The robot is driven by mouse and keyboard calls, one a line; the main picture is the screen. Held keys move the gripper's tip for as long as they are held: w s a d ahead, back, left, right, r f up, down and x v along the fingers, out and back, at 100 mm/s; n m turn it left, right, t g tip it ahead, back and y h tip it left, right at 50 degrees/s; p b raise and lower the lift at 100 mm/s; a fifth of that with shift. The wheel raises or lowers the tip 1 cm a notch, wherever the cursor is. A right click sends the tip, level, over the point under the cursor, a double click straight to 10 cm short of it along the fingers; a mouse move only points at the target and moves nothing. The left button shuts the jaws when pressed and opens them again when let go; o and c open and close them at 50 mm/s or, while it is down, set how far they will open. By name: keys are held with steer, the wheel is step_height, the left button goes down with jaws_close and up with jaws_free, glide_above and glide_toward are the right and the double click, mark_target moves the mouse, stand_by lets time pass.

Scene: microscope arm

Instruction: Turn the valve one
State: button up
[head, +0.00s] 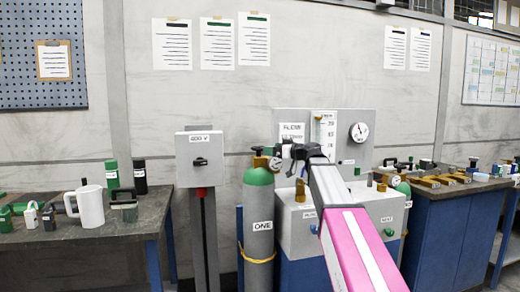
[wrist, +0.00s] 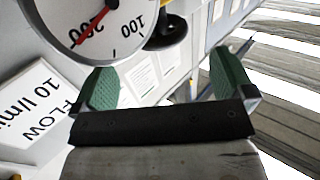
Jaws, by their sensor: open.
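The grey gas cylinder labelled ONE (head: 259,215) stands upright with a green shoulder. On its top is a brass valve (head: 261,161) with a dark knob and a small gauge (head: 275,164) beside it. My gripper (head: 284,153) is just right of this valve, partly hidden by my arm. In the wrist view my gripper (wrist: 165,82) is open, its two green-padded fingers apart with nothing between them. A dark round part with a yellow body (wrist: 168,36) lies beyond the fingers. I cannot tell whether the fingers touch the valve.
A large gauge with a red needle (wrist: 100,18) and a FLOW 10 l/min label (wrist: 38,105) are close by in the wrist view. A grey panel with a flow tube and gauge (head: 358,132) stands behind. A switch box (head: 199,158) on a post is left of the cylinder.

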mark_target(260, 147)
steer(key=x, duration=0.7)
steer(key=shift+w+a, duration=0.1)
steer(key=shift+f, duration=0.1)
steer(key=c, duration=0.9)
